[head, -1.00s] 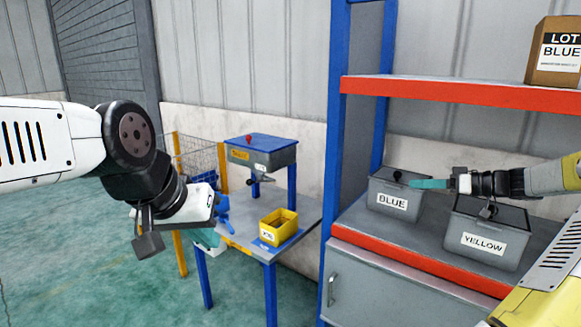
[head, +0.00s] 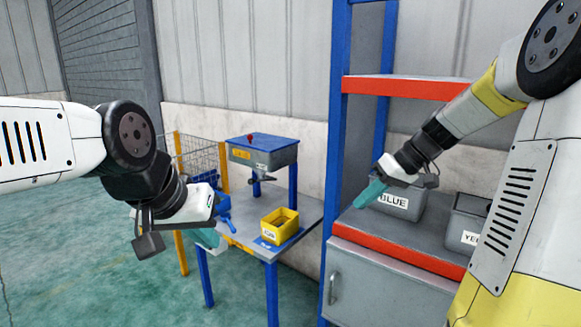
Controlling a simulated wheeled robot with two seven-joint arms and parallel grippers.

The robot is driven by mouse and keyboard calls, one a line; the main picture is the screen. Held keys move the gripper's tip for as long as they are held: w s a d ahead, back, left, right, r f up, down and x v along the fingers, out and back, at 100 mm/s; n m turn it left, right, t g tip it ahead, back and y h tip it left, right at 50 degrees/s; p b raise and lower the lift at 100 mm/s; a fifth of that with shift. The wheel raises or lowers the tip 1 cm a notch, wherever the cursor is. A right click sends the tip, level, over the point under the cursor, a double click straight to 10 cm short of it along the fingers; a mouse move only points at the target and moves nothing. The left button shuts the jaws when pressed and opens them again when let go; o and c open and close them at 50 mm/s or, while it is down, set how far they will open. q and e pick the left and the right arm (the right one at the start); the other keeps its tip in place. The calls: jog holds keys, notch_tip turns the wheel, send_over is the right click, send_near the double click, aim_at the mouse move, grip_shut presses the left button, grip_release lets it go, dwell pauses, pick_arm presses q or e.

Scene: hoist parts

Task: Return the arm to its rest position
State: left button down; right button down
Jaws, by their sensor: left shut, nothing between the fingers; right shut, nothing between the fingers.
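My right arm reaches in from the right edge. My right gripper (head: 371,193) has teal fingers, shut and empty. It points down and to the left, in front of the grey bin labelled BLUE (head: 408,205), and hides part of it. My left gripper (head: 207,236) hangs at the left, in front of the small workbench's left side. Its fingers are shut and empty, partly hidden behind its own wrist.
The grey YELLOW bin (head: 467,222) stands on the shelf, partly covered by my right arm. A blue upright (head: 337,150) and red shelf edge (head: 400,88) are close by. A yellow bin (head: 280,226) sits on the workbench (head: 310,214). Green floor (head: 70,260) is open at left.

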jog(key=s+a+r+m+t+h, duration=0.1)
jog(key=s+a+m+h, duration=0.1)
jog(key=s, duration=0.8)
jog(key=s+a+r+m+t+h, duration=0.2)
jog(key=s+m+h, duration=0.1)
jog(key=s, duration=0.7)
jog(key=shift+r+t, duration=0.2)
jog(key=shift+t, duration=0.1)
